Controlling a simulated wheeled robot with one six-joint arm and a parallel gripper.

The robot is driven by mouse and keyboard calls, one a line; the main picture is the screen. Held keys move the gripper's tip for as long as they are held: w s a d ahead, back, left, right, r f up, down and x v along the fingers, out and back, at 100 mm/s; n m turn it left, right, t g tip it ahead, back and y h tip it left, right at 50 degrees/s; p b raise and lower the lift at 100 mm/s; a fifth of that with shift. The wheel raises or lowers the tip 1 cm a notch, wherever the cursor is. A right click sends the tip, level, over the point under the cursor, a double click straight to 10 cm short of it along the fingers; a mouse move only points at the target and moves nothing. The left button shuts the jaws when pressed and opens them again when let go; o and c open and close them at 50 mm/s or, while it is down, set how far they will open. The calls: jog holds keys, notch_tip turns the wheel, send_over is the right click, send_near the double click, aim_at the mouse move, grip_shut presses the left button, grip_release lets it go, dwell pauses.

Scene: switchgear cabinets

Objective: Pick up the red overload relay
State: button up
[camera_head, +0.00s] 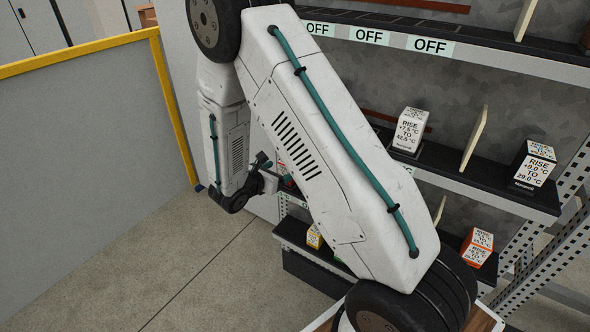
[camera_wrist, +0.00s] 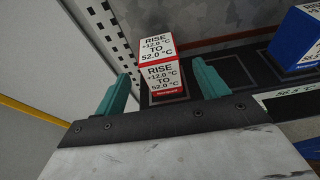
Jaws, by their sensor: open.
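The red overload relay (camera_wrist: 165,68) is a red-edged block with white labels reading "RISE +12.0 °C TO 52.0 °C". In the wrist view it stands upright on a dark shelf (camera_wrist: 205,103), near the shelf's left end. My gripper (camera_wrist: 163,72) is open, with one teal finger to the left of the relay and one to the right in the picture. Visible gaps separate both fingers from the relay. I cannot tell how far the fingertips reach along its depth. In the head view my arm hides most of this area.
A blue block (camera_wrist: 297,42) stands further right on the same shelf. A perforated rack post (camera_wrist: 108,30) is close on the left. In the head view, white relays (camera_head: 408,130) and orange ones (camera_head: 477,248) sit on shelves at right. A yellow-railed partition (camera_head: 90,165) stands left.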

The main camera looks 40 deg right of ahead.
jog(key=x, duration=0.8)
jog(key=shift+r, duration=0.1)
jog(key=c, duration=1.2)
